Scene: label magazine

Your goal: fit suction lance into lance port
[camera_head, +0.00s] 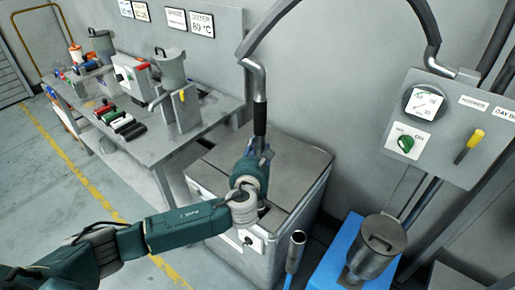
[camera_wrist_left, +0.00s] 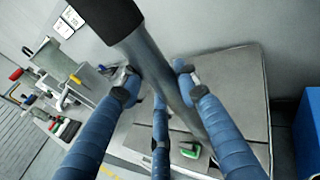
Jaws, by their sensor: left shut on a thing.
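The suction lance (camera_head: 260,116) is a metal tube with a black sleeve, hanging nearly upright from a thick grey hose (camera_head: 330,6). My left gripper (camera_head: 260,150) is shut around it above the grey cabinet (camera_head: 305,165). In the left wrist view the lance (camera_wrist_left: 165,68) slants between the blue fingers of my left gripper (camera_wrist_left: 158,80). Its lower end is hidden in the head view by my gripper and wrist. I cannot surely tell which opening is the lance port; an open-topped, tilted metal tube (camera_head: 295,248) stands in front of the cabinet. My right gripper is not in view.
A grey bench (camera_head: 200,120) with pots and coloured blocks stands at the left. A lidded metal pot (camera_head: 376,245) stands on a blue base (camera_head: 335,262) at the right. A control panel (camera_head: 440,125) with a green knob hangs above it. The floor at the left is open.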

